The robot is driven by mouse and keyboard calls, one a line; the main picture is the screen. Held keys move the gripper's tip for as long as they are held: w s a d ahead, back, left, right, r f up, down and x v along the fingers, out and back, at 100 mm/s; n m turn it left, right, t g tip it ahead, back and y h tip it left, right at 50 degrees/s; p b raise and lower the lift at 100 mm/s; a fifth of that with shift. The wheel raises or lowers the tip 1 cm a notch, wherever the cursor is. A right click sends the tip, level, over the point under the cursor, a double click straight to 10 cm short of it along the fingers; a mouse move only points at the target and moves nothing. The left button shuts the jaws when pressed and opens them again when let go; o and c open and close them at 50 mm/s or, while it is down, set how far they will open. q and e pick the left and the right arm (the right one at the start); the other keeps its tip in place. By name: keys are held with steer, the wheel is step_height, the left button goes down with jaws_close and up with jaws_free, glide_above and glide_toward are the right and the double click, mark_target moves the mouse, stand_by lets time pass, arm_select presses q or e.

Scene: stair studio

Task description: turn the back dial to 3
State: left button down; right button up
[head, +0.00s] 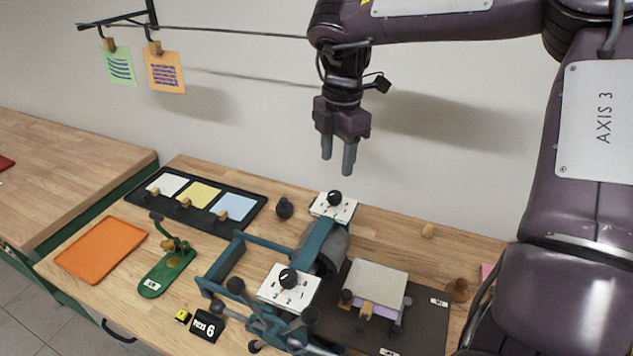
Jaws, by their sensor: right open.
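The back dial is a black knob (334,197) on a white plate (345,212) at the far end of a teal machine (317,243) with a grey roller. The number its knob points to is too small to read. A second black dial (288,277) sits on a white plate at the machine's near end. My right gripper (338,168) is open and empty, with its fingers pointing down. It hangs above the back dial and is apart from it. My left gripper is not in view.
A black tray (160,210) with coloured cards lies at the back left. A dark board (425,318) lies right of the machine.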

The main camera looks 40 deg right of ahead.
mark_target(335, 194)
steer(key=shift+s+a+f, duration=0.1)
steer(key=shift+a+f, duration=0.15)
steer(key=shift+a, duration=0.05)
steer(key=shift+f, duration=0.35)
step_height(335, 194, down, 7)
steer(key=shift+d+r+p, duration=0.1)
steer(key=shift+p, duration=1.05)
steer(key=shift+c, duration=0.3)
